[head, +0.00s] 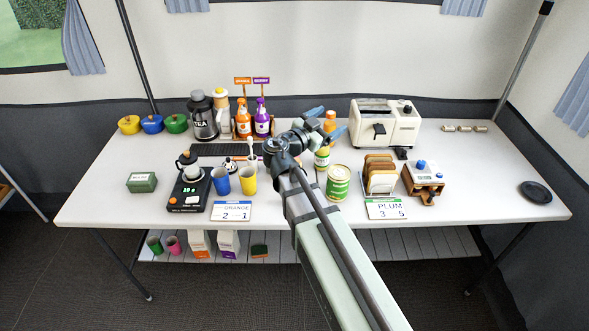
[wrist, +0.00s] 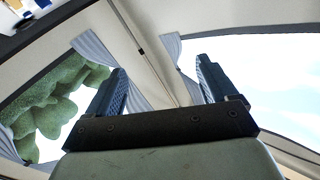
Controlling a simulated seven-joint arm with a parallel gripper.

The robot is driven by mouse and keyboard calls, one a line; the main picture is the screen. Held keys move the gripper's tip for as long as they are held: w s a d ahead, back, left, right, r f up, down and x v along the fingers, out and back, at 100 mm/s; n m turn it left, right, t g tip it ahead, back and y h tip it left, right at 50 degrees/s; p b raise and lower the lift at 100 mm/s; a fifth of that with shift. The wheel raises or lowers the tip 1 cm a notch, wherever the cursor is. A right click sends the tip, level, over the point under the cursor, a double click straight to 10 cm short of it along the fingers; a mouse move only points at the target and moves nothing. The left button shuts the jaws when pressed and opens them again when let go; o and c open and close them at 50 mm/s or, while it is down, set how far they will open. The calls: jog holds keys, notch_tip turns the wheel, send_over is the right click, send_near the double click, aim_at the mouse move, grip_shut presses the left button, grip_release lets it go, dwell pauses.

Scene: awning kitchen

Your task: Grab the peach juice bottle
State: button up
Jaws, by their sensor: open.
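My gripper (head: 328,122) is open and empty above the middle of the table in the head view. In the wrist view its two fingers (wrist: 160,82) stand wide apart with only tent wall, curtains and window behind them. An orange-topped bottle (head: 330,116) shows behind the fingers, partly hidden. Below the gripper, a yellow-green labelled bottle part (head: 322,160) shows; I cannot tell whether both belong to one bottle. An orange bottle (head: 243,121) and a purple bottle (head: 262,122) stand in a rack at the back left under small signs. No peach label is readable.
A green can (head: 338,183) stands right of my arm, near a toast rack (head: 381,182). A toaster (head: 386,128) stands behind. Blue (head: 221,181) and yellow (head: 248,180) cups stand left of the arm. The table's right side (head: 480,170) is mostly clear.

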jog(key=w+d+r+m+g+y, duration=0.4)
jog(key=w+d+m+g, duration=0.1)
jog(key=w+m, duration=0.2)
jog(key=s+a+f+m+g+y, duration=0.1)
jog(key=a+f+g+y, duration=0.1)
jog(key=a, duration=0.3)
jog(key=s+a+f+m+g+y, duration=0.1)
jog(key=s+a+f+g+y, duration=0.1)
jog(key=a+g+y, duration=0.1)
jog(key=s+a+f+m+g+y, duration=0.1)
jog(key=s+a+f+g+y, duration=0.1)
jog(key=a+y, duration=0.2)
jog(key=shift+a+m, duration=0.3)
jog(key=shift+a, duration=1)
jog(key=shift+s+g, duration=0.15)
jog(key=shift+g, duration=0.15)
jog(key=shift+f+m, duration=0.3)
jog(key=shift+f, duration=0.15)
notch_tip(320, 180, down, 13)
jog(key=shift+c, duration=0.2)
